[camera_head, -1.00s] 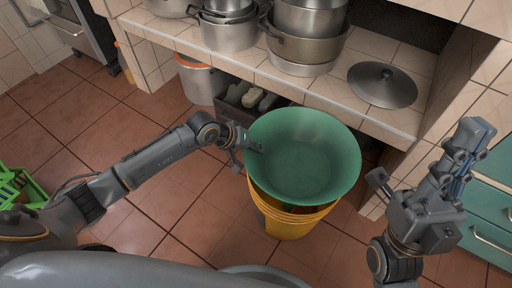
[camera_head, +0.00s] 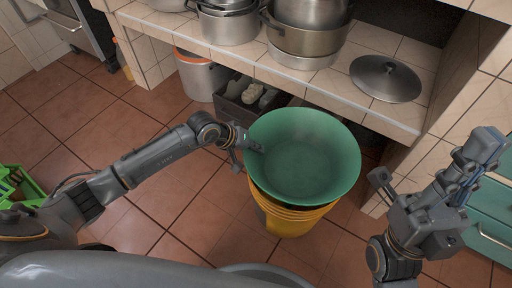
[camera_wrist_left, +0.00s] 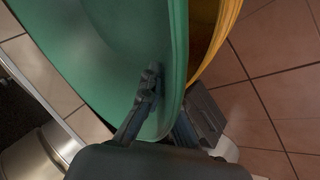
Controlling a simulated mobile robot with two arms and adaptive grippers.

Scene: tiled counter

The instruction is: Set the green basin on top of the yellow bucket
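The green basin (camera_head: 310,165) sits at the mouth of the yellow bucket (camera_head: 285,217), covering most of its opening in the head view. The bucket stands on the floor and looks like several nested layers. My left gripper (camera_head: 247,153) is shut on the basin's left rim. In the left wrist view, one finger (camera_wrist_left: 145,100) is inside the basin (camera_wrist_left: 95,60) and the other is outside the wall, near the bucket (camera_wrist_left: 212,40). Full contact between basin and bucket is hidden. My right gripper (camera_head: 436,162) is open and empty, to the right of the basin.
A tiled counter (camera_head: 400,115) with metal pots (camera_head: 300,45) and a lid (camera_head: 386,78) lies behind the basin. Below it are a dark crate (camera_head: 240,105) and an orange-rimmed bin (camera_head: 197,80). A green crate (camera_head: 20,187) is at far left. Floor left of the bucket is clear.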

